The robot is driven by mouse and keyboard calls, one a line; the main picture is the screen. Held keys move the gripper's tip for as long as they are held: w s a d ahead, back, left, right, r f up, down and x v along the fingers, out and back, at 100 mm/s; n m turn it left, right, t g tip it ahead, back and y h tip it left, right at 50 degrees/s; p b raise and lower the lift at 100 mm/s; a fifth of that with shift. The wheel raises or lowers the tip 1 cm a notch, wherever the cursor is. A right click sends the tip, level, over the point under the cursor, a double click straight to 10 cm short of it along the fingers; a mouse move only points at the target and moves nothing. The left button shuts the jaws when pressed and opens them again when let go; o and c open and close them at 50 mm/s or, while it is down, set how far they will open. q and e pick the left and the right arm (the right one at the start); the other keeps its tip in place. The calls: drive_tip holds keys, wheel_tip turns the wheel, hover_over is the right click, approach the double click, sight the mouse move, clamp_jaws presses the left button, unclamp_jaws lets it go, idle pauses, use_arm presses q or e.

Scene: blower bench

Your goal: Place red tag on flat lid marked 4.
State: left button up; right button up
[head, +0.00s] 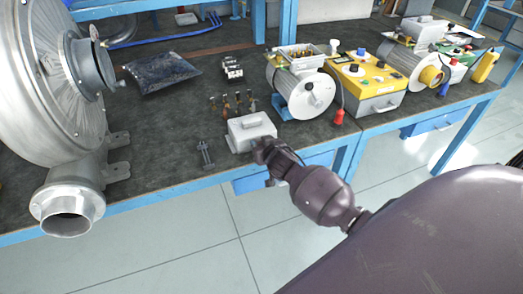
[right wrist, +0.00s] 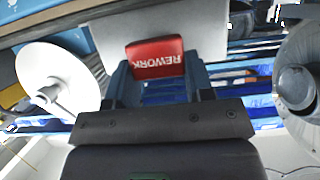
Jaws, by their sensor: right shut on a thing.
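My right gripper (head: 264,148) is at the front edge of the bench, by a light grey box-like part (head: 250,130) with a raised top. In the right wrist view the gripper's two blue-grey fingers (right wrist: 156,88) are shut on the red tag (right wrist: 155,58), which carries the word REWORK, upside down in that view. The tag cannot be made out in the head view. I cannot read a 4 on any lid, so I cannot tell which part is the lid marked 4. My left gripper is not in view.
A large blower (head: 70,100) fills the left of the bench. A motor (head: 304,92) with an open terminal box and a yellow control box (head: 366,84) stand right of the grey part. A small dark metal part (head: 205,155) lies left of it.

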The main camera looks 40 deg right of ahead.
drive_tip(key=shift+f, duration=1.25)
drive_tip(key=o, duration=0.9)
